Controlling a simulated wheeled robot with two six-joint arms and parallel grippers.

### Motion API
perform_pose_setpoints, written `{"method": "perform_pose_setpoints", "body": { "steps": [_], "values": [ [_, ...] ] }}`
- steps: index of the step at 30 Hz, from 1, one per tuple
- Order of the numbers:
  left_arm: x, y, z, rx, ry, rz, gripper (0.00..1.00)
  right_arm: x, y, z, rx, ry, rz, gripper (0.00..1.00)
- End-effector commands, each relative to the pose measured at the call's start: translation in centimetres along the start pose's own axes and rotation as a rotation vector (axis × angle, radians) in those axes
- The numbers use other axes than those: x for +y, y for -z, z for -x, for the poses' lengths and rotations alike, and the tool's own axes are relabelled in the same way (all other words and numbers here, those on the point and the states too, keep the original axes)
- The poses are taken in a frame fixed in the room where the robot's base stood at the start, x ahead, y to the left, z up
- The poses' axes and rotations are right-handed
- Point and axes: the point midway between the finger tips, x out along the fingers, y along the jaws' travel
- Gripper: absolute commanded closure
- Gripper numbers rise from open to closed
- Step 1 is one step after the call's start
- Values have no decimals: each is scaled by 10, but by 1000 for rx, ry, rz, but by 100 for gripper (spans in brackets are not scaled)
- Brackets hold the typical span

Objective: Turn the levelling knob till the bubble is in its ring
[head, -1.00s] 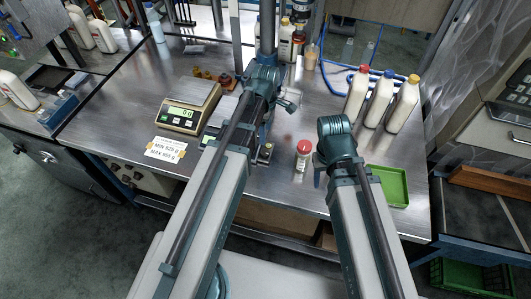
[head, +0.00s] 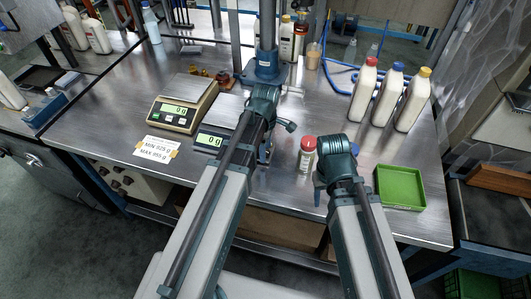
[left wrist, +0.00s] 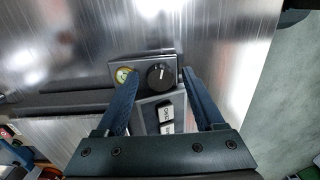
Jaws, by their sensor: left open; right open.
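In the left wrist view, a black round knob (left wrist: 160,75) with a white mark sits on a grey plate. Beside it to the left is a round yellow-green bubble level (left wrist: 124,77); the bubble's place in its ring is too small to tell. My left gripper (left wrist: 158,78) is open, its fingers apart on either side of the plate with the knob between them. Whether they touch anything is unclear. In the head view, my left wrist and arm largely cover this spot. My right gripper (head: 322,190) is open and empty beside a red-capped jar (head: 307,153).
A small scale (head: 212,139) and a larger scale (head: 182,108) stand left of my left arm, with a limit card (head: 157,148) in front. A green tray (head: 400,187) lies at right. Several capped bottles (head: 389,97) stand behind it.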

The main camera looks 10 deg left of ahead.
Motion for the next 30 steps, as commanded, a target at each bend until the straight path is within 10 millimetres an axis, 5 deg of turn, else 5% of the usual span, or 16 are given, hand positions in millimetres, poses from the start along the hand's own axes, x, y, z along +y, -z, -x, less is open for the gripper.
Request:
{"method": "perform_pose_setpoints", "body": {
  "steps": [6,18,30],
  "values": [
    [0,0,0,0,0,0,30,0,0,0,0,0,0,50],
    [0,0,0,0,0,0,100,0,0,0,0,0,0,50],
    [0,0,0,0,0,-66,100,0,0,0,0,0,0,50]
  ]
}}
